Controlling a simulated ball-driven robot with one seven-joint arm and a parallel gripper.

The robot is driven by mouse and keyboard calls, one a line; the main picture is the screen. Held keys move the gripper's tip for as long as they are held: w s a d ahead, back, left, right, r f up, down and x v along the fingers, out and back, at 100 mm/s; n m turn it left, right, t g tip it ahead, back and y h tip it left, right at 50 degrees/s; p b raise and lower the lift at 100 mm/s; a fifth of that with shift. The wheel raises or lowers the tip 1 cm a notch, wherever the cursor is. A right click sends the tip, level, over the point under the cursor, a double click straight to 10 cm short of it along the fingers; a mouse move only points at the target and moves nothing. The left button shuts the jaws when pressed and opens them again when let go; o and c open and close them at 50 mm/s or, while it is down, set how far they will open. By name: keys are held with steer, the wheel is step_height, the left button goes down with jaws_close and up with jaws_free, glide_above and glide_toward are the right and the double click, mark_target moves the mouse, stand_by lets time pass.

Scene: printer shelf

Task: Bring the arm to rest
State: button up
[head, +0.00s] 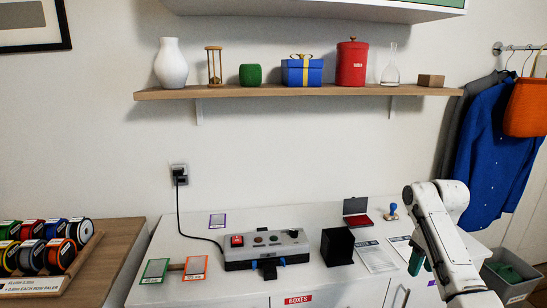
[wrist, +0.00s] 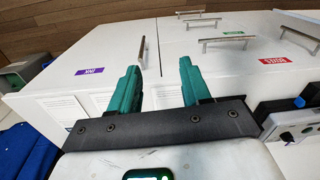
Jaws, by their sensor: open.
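My white arm (head: 447,235) stands at the right of the head view, bent at a high joint, in front of the white cabinet (head: 215,283). My gripper (head: 420,262) hangs low beside the arm, with part of its green fingers showing and the rest hidden behind the arm. In the wrist view my gripper (wrist: 160,78) is open, its two green fingers apart with nothing between them. The cabinet front with its metal handles lies beyond the fingertips.
A control box (head: 267,248) and a black box (head: 337,246) stand on the cabinet. An ink pad (head: 357,213) and a blue stamp (head: 391,212) lie behind. A grey bin (head: 508,277) stands at right. A loaded wooden shelf (head: 300,91) hangs above.

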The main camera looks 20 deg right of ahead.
steer(key=s+a+f+n, duration=0.1)
steer(key=s+a+f, duration=0.3)
steer(key=a+f, duration=0.6)
steer(key=s+a+f, duration=0.4)
steer(key=a+f, duration=0.2)
steer(key=a, duration=0.8)
steer(key=s+a, duration=0.3)
steer(key=s, duration=0.8)
steer(key=s+a, duration=0.4)
steer(key=s, duration=0.7)
steer(key=shift+f+t+h, duration=0.2)
steer(key=shift+t+h, duration=0.1)
steer(key=shift+h, duration=0.1)
